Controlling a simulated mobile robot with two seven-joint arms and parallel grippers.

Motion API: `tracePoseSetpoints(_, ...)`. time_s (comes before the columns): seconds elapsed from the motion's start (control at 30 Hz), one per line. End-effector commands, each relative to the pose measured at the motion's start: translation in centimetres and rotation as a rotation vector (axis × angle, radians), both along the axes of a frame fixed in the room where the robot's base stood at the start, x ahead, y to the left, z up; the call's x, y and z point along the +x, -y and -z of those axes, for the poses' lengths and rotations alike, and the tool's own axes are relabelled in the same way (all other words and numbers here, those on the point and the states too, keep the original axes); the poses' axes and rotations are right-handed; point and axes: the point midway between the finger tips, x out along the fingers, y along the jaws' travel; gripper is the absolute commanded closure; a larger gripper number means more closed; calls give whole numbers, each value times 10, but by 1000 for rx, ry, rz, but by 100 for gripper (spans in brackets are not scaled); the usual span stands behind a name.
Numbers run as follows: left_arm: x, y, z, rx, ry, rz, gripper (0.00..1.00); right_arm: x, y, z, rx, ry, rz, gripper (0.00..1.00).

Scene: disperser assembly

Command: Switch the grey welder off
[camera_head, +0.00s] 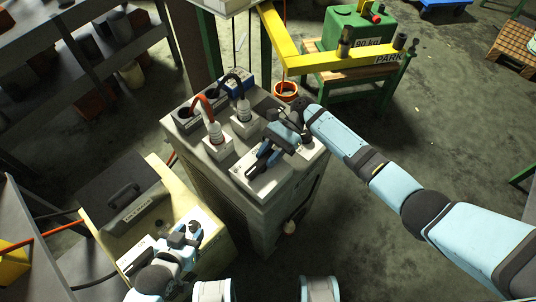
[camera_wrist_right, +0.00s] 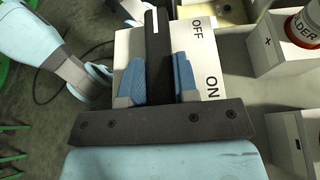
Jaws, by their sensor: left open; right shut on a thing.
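The grey welder (camera_head: 285,210) is a tall box in the middle of the head view. On its top, a white plate (camera_head: 262,183) carries a black switch lever (camera_wrist_right: 154,40). In the right wrist view the plate (camera_wrist_right: 203,50) reads OFF towards the top and ON towards the bottom. My right gripper (camera_head: 268,153) is at the plate, its blue fingers (camera_wrist_right: 158,78) shut on the lever from both sides. The lever's base is hidden by the gripper, so I cannot tell its setting. My left gripper (camera_head: 192,232) is open and empty, over the cream box at lower left.
Red and grey cable plugs (camera_head: 214,130) stand on the welder's top, left of the plate. The cream box (camera_head: 160,175) stands close on the left. A yellow beam (camera_head: 330,60) and a green weight (camera_head: 357,30) are behind. Open floor lies to the right.

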Motion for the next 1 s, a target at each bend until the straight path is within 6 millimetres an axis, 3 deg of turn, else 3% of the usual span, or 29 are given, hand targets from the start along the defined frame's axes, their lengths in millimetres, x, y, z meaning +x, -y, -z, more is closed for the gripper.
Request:
tracePoseSetpoints(0.03, 0, 0, 0, 0, 0, 0, 57, -2, 0, 2, -1, -1, -4, 70)
tracePoseSetpoints(0.13, 0, 0, 0, 0, 1, 0, 57, -1, 0, 1, -1, -1, -3, 47)
tracePoseSetpoints(0.57, 0, 0, 1, -1, 1, -1, 57, 8, 8, -4, -1, 0, 0, 47)
tracePoseSetpoints(1.0, 0, 1, 8, -7, -6, -4, 57, 71, 68, -39, -1, 1, 0, 47)
